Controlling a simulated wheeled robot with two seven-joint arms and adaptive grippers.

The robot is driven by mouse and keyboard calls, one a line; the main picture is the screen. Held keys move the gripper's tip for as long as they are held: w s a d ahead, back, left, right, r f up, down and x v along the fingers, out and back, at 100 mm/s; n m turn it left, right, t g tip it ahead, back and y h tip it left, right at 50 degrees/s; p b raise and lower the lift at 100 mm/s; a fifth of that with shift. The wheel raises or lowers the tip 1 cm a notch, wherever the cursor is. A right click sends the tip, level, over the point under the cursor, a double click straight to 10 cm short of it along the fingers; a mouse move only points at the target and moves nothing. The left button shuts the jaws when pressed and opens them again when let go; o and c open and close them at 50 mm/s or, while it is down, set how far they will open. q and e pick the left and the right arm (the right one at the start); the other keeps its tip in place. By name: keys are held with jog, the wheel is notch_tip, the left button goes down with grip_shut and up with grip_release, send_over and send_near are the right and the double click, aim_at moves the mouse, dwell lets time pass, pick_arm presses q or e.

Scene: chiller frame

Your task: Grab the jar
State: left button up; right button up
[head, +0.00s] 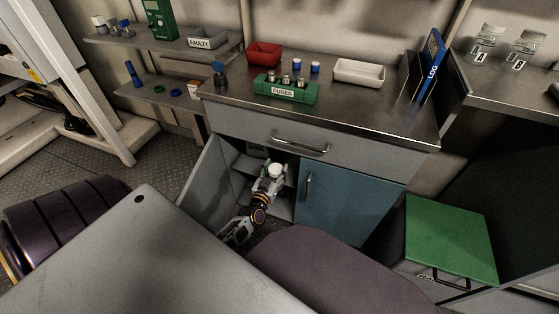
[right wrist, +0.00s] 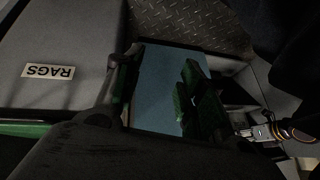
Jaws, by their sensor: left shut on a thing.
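A small jar with a white lid (head: 275,169) is inside the open left compartment of the cabinet. My left gripper (head: 268,183) is shut on this jar, with its fingers around it, and they hide most of its body. The left arm reaches in past the open grey door. Its wrist also shows at the right edge of the right wrist view. My right gripper (right wrist: 158,88) is open and empty, with its fingers apart over the blue cabinet door. It does not show in the head view.
The open grey door (head: 212,180) stands left of the compartment, and the blue door (head: 345,197) is closed. The counter holds a green fuse rack (head: 286,91), a red tray (head: 263,54) and a white tray (head: 359,71). A green-topped box (head: 450,240) stands right. Glass jars (head: 487,47) sit on the right shelf.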

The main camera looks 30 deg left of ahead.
aim_at(274, 175)
pick_arm(q)
jog(key=shift+p+v, duration=0.75)
jog(key=shift+v, duration=2.05)
pick_arm(e)
jog(key=shift+s+d+r+g, duration=0.1)
jog(key=shift+d+r, duration=0.05)
jog(key=shift+r, duration=0.5)
jog(key=shift+s+d+r+g, duration=0.1)
jog(key=shift+d+r, duration=0.1)
jog(key=shift+r, duration=0.4)
jog(key=shift+d+r+g, duration=0.1)
jog(key=shift+d+r, duration=0.05)
jog(key=shift+r, duration=0.5)
jog(key=shift+h, duration=0.3)
pick_arm(q)
jog(key=shift+d, duration=0.1)
pick_arm(e)
jog(key=shift+s, duration=0.1)
